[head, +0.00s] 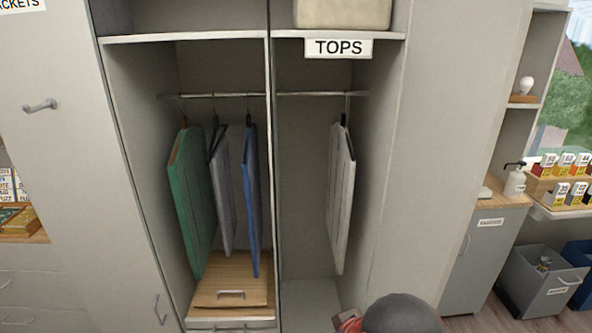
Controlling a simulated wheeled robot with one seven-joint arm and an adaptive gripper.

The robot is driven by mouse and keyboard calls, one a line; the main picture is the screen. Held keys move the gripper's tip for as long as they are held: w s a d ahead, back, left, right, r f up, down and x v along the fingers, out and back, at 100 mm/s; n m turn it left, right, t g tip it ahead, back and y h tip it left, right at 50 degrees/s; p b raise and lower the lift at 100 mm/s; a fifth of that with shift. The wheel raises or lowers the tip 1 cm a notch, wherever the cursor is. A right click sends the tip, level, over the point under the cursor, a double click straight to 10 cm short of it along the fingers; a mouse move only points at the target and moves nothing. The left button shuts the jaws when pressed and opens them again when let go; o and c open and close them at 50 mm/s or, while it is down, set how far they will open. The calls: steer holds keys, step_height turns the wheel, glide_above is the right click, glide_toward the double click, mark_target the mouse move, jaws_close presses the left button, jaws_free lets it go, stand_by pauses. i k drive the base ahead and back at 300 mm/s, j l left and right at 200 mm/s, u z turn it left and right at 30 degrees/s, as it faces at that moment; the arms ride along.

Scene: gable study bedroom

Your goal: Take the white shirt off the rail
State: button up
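The white shirt (343,205) hangs from the rail (312,94) in the right-hand wardrobe compartment, under the "TOPS" label. It is a flat, off-white panel seen nearly edge-on, with a dark hanger at its top. It hangs towards the right side of the compartment, and its lower edge is clear of the floor. A second pale layer may lie close behind it; I cannot tell whether it is separate. My gripper is not recognisable in the head view. A dark rounded part of my arm shows at the bottom edge.
In the left compartment hang a green garment (192,205), a grey one (222,190) and a blue one (251,200), above a wooden drawer box (230,275). A divider (273,200) separates the compartments. A grey cabinet (483,255) and bin (540,285) stand at right.

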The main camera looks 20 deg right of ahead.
mark_target(342, 166)
steer(key=k+l+u, duration=0.1)
steer(key=l, duration=0.35)
steer(key=k+l, duration=0.1)
steer(key=l, duration=0.35)
steer(key=k+l+u, duration=0.15)
steer(key=l, duration=0.7)
steer(key=i+l+u, duration=0.15)
steer(key=l, duration=0.35)
steer(key=j+z, duration=0.35)
steer(key=j, duration=0.35)
steer(key=k+j+z, duration=0.1)
steer(key=j+z, duration=0.25)
steer(key=j, duration=0.3)
steer(key=i+j+z, duration=0.15)
steer(key=j+z, duration=0.15)
steer(key=j, duration=0.2)
